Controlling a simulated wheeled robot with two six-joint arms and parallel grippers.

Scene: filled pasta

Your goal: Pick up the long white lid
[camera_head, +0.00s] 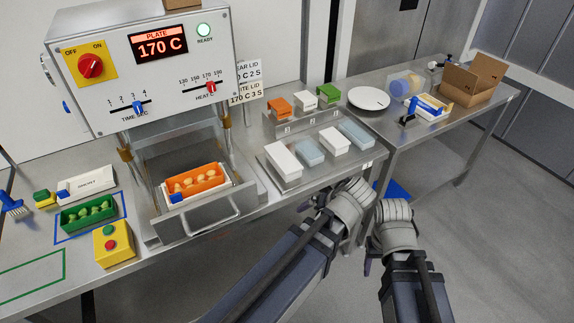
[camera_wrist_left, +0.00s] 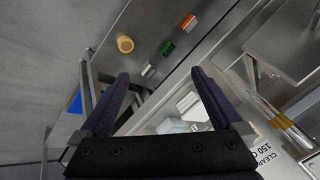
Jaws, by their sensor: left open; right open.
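Two white lids lie on a metal tray (camera_head: 290,183) at the right of the bench in the head view. The left white lid (camera_head: 283,161) looks longer than the right white lid (camera_head: 334,141). Bluish clear lids (camera_head: 309,152) lie beside them. My left gripper (camera_head: 320,199) is in front of the bench edge, below and right of the tray, apart from the lids. Its two fingers stand open and empty in the left wrist view (camera_wrist_left: 162,92). My right gripper (camera_head: 372,246) is further right, over the floor, and open.
A press with an orange mould (camera_head: 194,180) stands left of the tray. A stand behind it holds orange, white and green blocks (camera_head: 327,95). A white plate (camera_head: 368,98) and a cardboard box (camera_head: 474,80) are on the right table. Floor at the right is clear.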

